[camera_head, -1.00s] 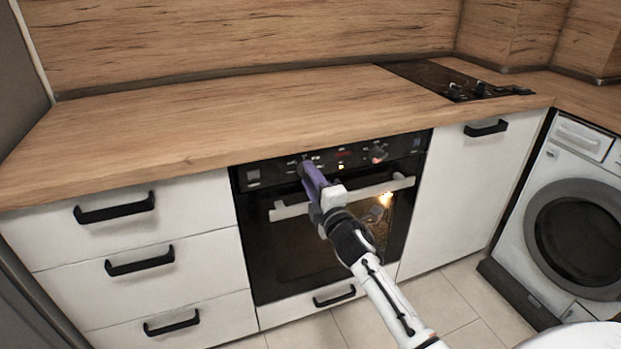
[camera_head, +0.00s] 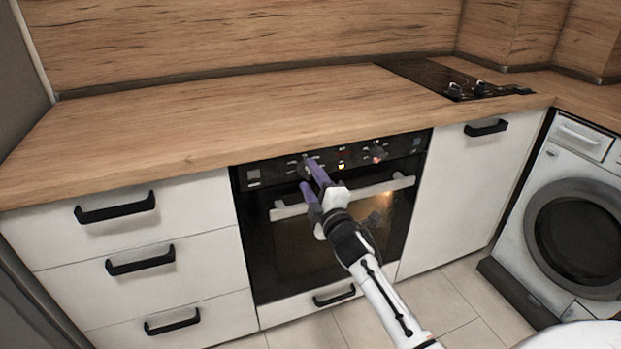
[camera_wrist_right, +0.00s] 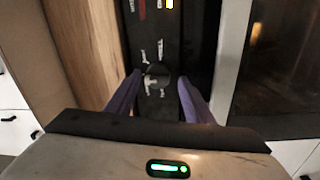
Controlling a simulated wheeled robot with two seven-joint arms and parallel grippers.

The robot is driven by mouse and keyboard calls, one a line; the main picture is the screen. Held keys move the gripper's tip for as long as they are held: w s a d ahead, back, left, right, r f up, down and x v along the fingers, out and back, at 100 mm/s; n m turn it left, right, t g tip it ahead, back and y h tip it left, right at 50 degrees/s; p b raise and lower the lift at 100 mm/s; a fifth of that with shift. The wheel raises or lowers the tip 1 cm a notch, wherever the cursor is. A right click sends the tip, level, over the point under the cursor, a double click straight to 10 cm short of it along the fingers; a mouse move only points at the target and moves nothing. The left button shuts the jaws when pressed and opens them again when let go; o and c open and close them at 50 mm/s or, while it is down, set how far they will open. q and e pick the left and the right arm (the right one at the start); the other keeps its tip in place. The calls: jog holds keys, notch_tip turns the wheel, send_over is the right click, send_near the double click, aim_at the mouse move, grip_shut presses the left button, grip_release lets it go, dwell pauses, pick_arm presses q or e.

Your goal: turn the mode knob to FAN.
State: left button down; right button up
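The mode knob (camera_wrist_right: 158,74) is a dark round knob on the oven's black control panel. In the right wrist view it sits between my two purple fingertips, with small white markings beside it; I cannot read which one it points to. In the head view the knob is mostly hidden by the fingers. My right gripper (camera_head: 308,174) is open at the left part of the panel, its fingers turned so one is above the other. In the right wrist view the fingers (camera_wrist_right: 160,88) stand apart on either side of the knob, with gaps showing. My left gripper is not in view.
The pale oven handle (camera_head: 374,190) runs just below the panel. The wooden worktop (camera_head: 200,120) overhangs above and is clear.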

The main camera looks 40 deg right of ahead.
jog(key=shift+r, duration=0.15)
jog(key=v, duration=1)
jog(key=shift+p, duration=0.4)
jog(key=shift+s, duration=0.15)
